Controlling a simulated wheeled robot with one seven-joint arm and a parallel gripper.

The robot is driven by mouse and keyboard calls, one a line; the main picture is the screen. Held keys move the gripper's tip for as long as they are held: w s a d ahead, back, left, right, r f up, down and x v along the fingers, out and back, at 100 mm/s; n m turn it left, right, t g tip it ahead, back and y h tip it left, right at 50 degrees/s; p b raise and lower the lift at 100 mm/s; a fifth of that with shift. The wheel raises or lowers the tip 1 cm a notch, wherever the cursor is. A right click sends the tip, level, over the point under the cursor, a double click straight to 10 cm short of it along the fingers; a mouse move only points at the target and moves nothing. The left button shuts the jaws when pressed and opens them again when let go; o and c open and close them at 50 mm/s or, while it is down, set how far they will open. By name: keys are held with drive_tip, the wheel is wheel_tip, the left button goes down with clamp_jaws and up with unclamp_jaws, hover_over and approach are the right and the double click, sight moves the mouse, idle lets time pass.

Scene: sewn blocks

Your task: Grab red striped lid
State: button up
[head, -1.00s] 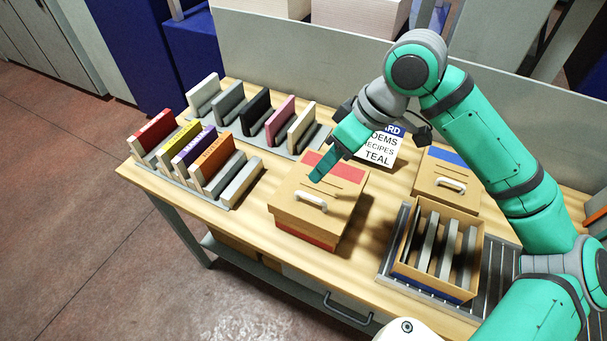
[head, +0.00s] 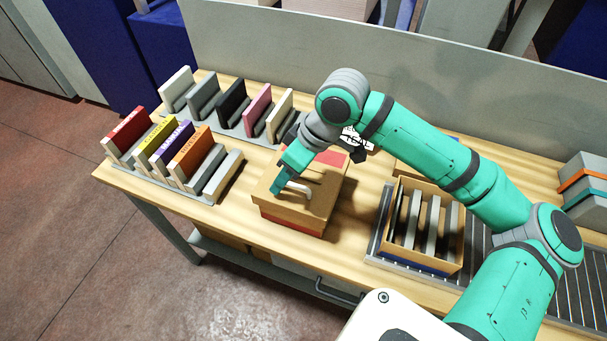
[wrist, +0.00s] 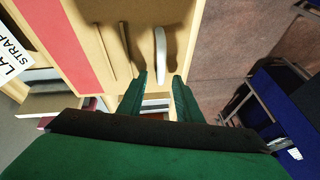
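The red striped lid (head: 268,187) sits on a cardboard box in the middle of the table, with a red band (head: 331,157) along its far side and a white handle (head: 299,188) on top. My gripper (head: 279,190) is just above the lid at the left end of the handle. The white handle (wrist: 160,50) lies just ahead, lined up with the gap. Whether a finger touches the lid cannot be told.
An open box with grey dividers (head: 450,228) stands on rollers to the right. Racks of coloured books (head: 170,150) fill the table's left. A paper sign (head: 352,140) and a blue-striped lid behind are mostly hidden by my arm. Striped blocks (head: 585,185) stand far right.

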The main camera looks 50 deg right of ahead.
drive_tip(key=shift+f, duration=0.1)
clamp_jaws()
idle(0.3)
